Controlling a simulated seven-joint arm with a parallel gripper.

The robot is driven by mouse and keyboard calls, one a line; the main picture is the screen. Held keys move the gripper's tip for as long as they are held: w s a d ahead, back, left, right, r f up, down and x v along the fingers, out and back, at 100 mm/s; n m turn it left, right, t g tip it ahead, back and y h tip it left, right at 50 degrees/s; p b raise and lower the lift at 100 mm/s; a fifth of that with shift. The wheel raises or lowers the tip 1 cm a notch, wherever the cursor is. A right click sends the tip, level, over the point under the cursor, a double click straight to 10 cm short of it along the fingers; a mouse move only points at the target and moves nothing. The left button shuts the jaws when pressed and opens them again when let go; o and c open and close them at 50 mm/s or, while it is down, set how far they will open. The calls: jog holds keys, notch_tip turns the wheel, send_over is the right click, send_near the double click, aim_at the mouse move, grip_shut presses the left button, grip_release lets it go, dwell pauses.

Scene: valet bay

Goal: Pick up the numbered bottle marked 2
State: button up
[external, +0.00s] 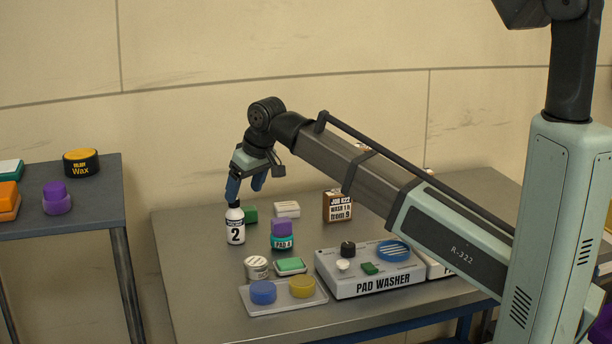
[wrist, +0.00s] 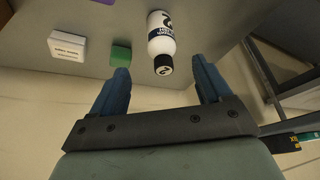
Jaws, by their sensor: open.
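The bottle marked 2 (external: 235,227) is white with a black cap and a large black 2. It stands upright near the left edge of the grey table. In the wrist view the bottle (wrist: 161,37) shows ahead of the gap between the fingers, its black cap nearest. My gripper (external: 246,193) has blue fingers and is just above the bottle's cap. In the wrist view my gripper (wrist: 160,82) is open, with nothing between its fingers. The external view does not show clearly whether a finger touches the cap.
A green block (external: 250,214) stands close behind the bottle, with a white box (external: 287,209) farther right. A purple-topped teal pad jar (external: 282,236) is to the right. The pad washer (external: 370,284) and a clear tray (external: 285,306) are nearer the front. A side table (external: 100,205) stands left, across a gap.

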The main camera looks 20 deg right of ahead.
aim_at(237, 207)
jog(key=shift+x, duration=4.85)
jog(key=shift+a+r, duration=0.1)
jog(key=c, duration=1.2)
